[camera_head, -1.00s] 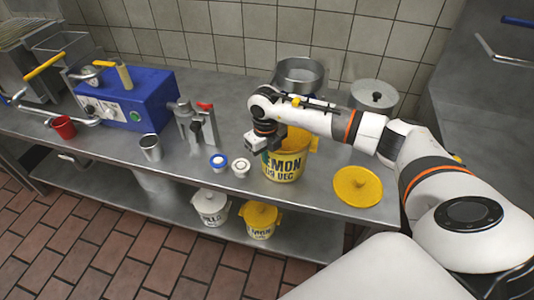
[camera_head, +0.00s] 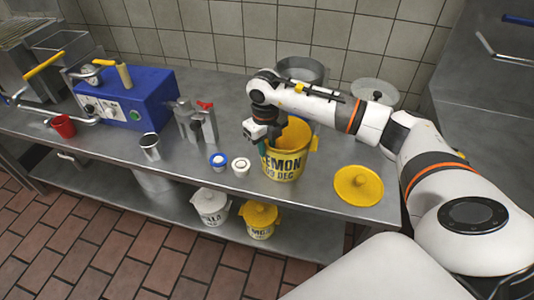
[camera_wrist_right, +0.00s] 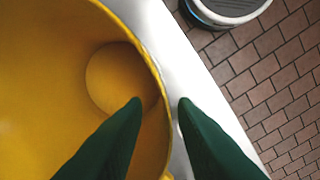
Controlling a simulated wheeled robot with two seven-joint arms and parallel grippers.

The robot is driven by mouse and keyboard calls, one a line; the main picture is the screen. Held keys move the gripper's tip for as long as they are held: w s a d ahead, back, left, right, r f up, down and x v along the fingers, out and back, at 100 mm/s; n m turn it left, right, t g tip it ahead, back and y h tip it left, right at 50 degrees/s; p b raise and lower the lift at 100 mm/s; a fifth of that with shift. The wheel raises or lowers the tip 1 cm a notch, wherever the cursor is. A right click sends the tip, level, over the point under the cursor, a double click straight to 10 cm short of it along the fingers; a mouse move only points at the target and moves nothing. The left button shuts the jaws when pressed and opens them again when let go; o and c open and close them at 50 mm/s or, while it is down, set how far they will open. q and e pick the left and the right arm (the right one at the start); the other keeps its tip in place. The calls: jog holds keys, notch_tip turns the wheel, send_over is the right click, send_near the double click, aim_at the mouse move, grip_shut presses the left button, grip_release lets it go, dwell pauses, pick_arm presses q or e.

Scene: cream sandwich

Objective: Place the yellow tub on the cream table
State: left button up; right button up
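The open yellow tub (camera_head: 283,165), marked LEMON, stands upright near the front edge of the steel counter (camera_head: 325,160). Its inside (camera_wrist_right: 50,60) looks empty in the right wrist view, as far as that view shows. My right gripper (camera_head: 268,142) is at the tub's near left rim, pointing down. In the right wrist view the green fingers (camera_wrist_right: 159,101) are apart, one over the inside and one outside, with the rim between them. I cannot tell whether either touches the rim. My left gripper is not in view. I cannot tell which surface is the cream table.
A yellow lid (camera_head: 358,185) lies right of the tub. Two small round containers, blue-rimmed (camera_head: 218,161) and white (camera_head: 240,166), stand close on its left. A metal cup (camera_head: 150,147) and blue machine (camera_head: 132,98) are farther left. A lidded yellow tub (camera_head: 260,219) sits on the lower shelf.

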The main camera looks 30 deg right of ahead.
notch_tip(320, 180, up, 8)
jog(key=shift+a+r+b, duration=0.15)
jog(key=shift+r+b, duration=0.1)
jog(key=shift+b, duration=0.2)
